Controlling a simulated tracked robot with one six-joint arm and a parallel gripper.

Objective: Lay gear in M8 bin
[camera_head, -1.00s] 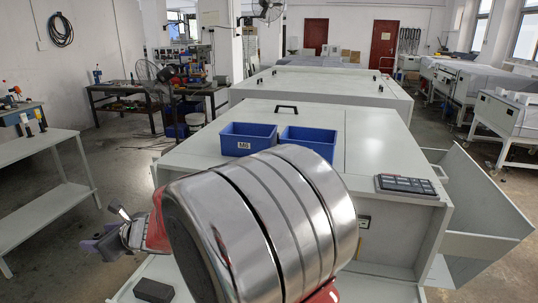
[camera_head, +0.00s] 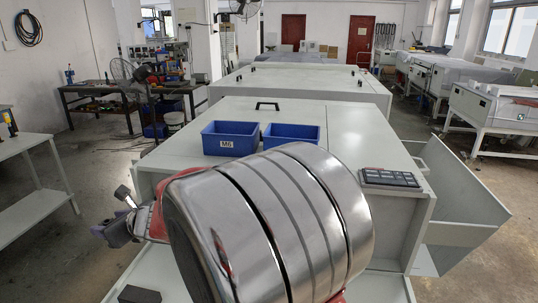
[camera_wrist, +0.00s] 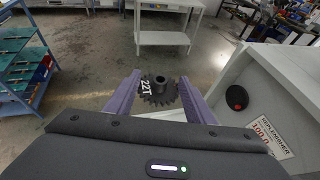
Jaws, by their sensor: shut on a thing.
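A dark toothed gear marked 22T (camera_wrist: 159,96) sits between the two purple fingers of my gripper (camera_wrist: 158,100) in the wrist view. The fingers are shut on it, with its hub upward in the picture. In the head view my gripper (camera_head: 116,226) is at the lower left, beside my large shiny arm link, and the gear is hard to make out there. The M8 bin (camera_head: 229,149) is the left of two blue bins on the white machine top; its label is small and blurred. The gripper is left of and nearer than this bin, apart from it.
A second blue bin (camera_head: 291,145) stands right of the first. A dark keypad panel (camera_head: 390,179) lies on the machine top (camera_head: 340,120) at the right. A black block (camera_head: 139,294) lies low at the left. A white table (camera_head: 40,200) stands at far left.

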